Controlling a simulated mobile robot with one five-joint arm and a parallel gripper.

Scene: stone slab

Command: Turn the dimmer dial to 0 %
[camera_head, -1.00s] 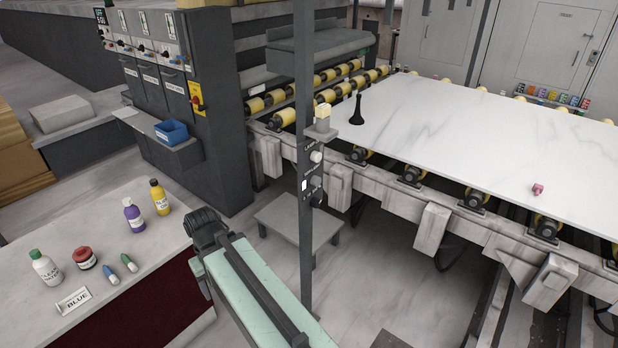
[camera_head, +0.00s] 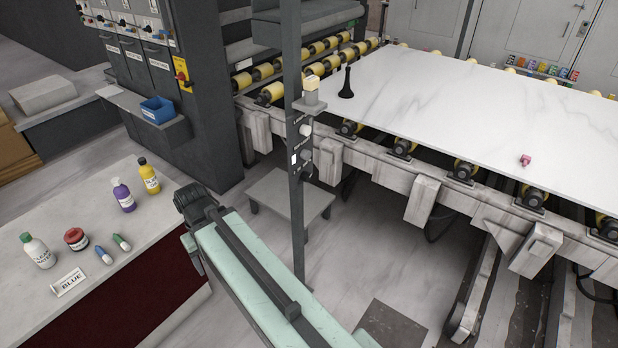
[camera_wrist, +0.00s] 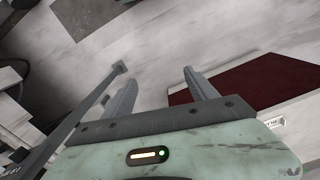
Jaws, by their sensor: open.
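A dark upright post (camera_head: 297,215) carries a small control strip with a pale round knob (camera_head: 305,130), another knob (camera_head: 305,155) below it and a white plate (camera_head: 293,159). The labels are too small to read, so I cannot tell which knob is the dimmer dial or its setting. My green arm crosses the lower middle of the head view, left of and below the strip. My gripper (camera_wrist: 160,77) shows in the wrist view with its two fingers apart and nothing between them, above the floor. The post runs left of the fingers there; the dials are not visible in it.
A low grey stool (camera_head: 288,194) is behind the post. The roller conveyor with a white slab (camera_head: 440,100) fills the right. Grey floor (camera_head: 350,265) is open right of the post.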

